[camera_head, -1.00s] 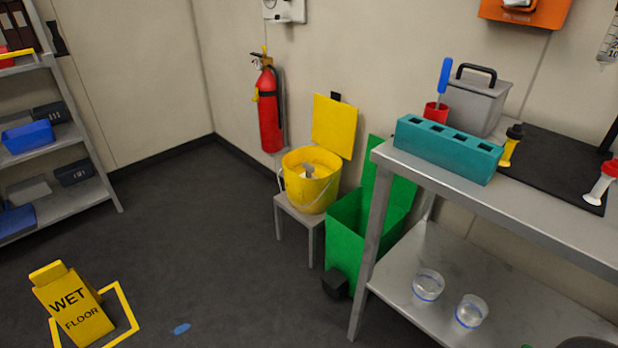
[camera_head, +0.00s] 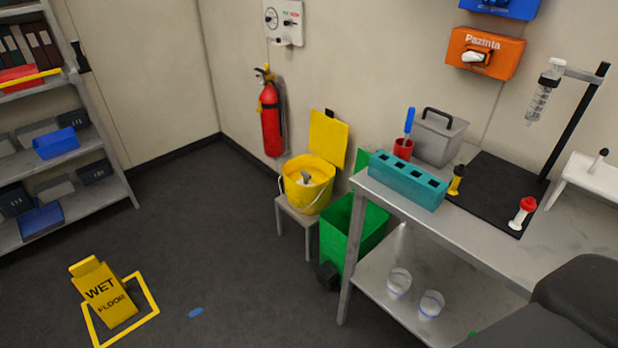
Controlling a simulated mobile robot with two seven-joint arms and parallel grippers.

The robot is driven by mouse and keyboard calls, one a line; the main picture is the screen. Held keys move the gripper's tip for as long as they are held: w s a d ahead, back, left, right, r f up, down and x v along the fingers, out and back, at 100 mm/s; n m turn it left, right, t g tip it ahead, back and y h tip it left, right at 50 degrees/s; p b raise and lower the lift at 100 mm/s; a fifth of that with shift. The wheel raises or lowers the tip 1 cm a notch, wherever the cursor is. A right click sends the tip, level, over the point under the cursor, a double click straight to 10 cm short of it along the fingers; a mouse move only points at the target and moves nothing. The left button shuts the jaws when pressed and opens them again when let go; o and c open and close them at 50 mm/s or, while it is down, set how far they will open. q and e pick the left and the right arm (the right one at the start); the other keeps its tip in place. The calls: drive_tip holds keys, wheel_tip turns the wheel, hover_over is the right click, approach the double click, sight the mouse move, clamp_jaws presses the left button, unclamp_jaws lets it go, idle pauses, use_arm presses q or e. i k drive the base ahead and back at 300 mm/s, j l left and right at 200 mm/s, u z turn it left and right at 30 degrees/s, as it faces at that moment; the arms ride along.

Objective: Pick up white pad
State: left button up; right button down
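I cannot make out a thing that is clearly a white pad. Something whitish with a small grey piece shows inside the open yellow bucket (camera_head: 308,199), but I cannot tell what it is. A low white stand (camera_head: 590,187) is on the steel bench (camera_head: 476,238) at the right edge, partly cut off. Neither my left gripper nor my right gripper is in view.
A teal block (camera_head: 402,187), red cup (camera_head: 403,150) and black mat (camera_head: 490,185) are on the bench. The green bin (camera_head: 345,240) stands beside the bucket's stool (camera_head: 296,212). A wet-floor sign (camera_head: 105,293) is at lower left. Open floor lies between.

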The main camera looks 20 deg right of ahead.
sight(305, 180)
drive_tip(key=i+z, duration=0.15)
drive_tip(key=z, duration=0.4)
drive_tip(key=i+j+z, duration=0.5)
drive_tip(key=i+j, duration=0.8)
drive_tip(key=j, duration=0.2)
drive_tip(key=i+j+z, duration=0.1)
drive_tip(key=i+j, duration=0.45)
drive_tip(key=j, duration=0.25)
